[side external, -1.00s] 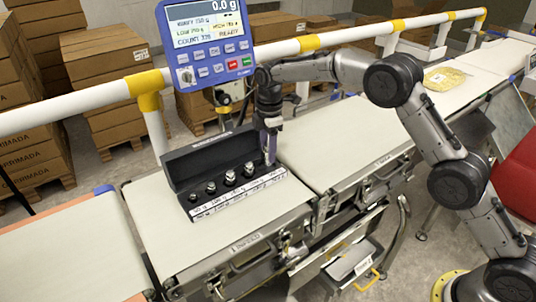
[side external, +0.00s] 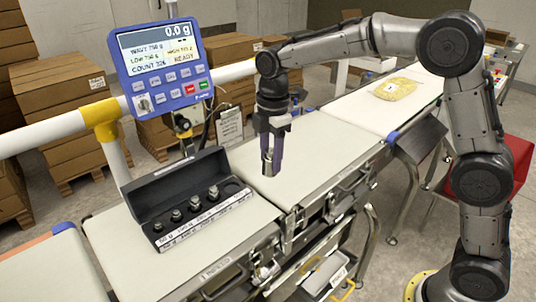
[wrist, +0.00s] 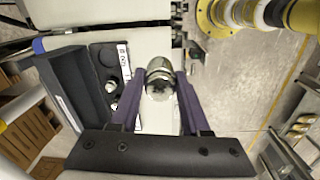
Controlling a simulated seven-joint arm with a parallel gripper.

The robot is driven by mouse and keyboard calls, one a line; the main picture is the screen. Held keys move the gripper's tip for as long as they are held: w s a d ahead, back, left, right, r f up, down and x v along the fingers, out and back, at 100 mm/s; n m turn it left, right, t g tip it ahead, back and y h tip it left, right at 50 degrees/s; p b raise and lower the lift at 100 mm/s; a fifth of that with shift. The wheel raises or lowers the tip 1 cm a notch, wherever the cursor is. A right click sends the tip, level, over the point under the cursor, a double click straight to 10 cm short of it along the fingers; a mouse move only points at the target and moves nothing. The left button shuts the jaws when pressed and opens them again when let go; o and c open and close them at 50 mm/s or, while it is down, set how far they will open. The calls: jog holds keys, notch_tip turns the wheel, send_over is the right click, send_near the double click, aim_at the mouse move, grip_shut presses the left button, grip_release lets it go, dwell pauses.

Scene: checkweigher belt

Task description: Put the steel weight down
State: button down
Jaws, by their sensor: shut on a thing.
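My gripper (side external: 271,170) has purple fingers and hangs pointing down, to the right of the weight box and above the belt near the seam between two belt sections. It is shut on a shiny steel weight (wrist: 160,84), which shows between the fingertips in the wrist view. In the side view the weight is mostly hidden by the fingers. The black weight box (side external: 160,193) stands open on the belt, with several smaller steel weights in a row. Its right-hand slot (side external: 231,188) looks empty. The box also shows left of my fingers in the wrist view (wrist: 92,58).
The pale belt (side external: 310,140) right of the box is clear. A yellow packet (side external: 392,88) lies farther along it. A blue scale display (side external: 165,62) reading 0.0 g stands behind the box, by a white rail with yellow joints. A red bin is at the right.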

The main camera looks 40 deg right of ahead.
jog(key=shift+s+d+f, duration=0.1)
jog(key=shift+s+d, duration=0.1)
jog(key=shift+s, duration=0.05)
jog(key=s+d, duration=0.5)
jog(key=d, duration=0.6)
jog(key=shift+g+h, duration=0.3)
jog(key=shift+h, duration=0.1)
jog(key=w+d+f, duration=0.1)
jog(key=w+f, duration=0.2)
jog(key=w, duration=0.1)
jog(key=w+f, duration=0.3)
jog(key=w, duration=0.1)
jog(key=w+d+f, duration=0.1)
jog(key=w+f, duration=0.2)
jog(key=w, duration=0.1)
jog(key=shift+w+d, duration=0.3)
jog(key=shift+w+f, duration=0.45)
jog(key=shift+f, duration=0.2)
jog(key=shift+w+f, duration=0.15)
jog(key=shift+f, duration=1.5)
jog(key=shift+f, duration=0.15)
jog(key=shift+c, duration=1.9)
grip_release()
jog(key=shift+f, duration=0.1)
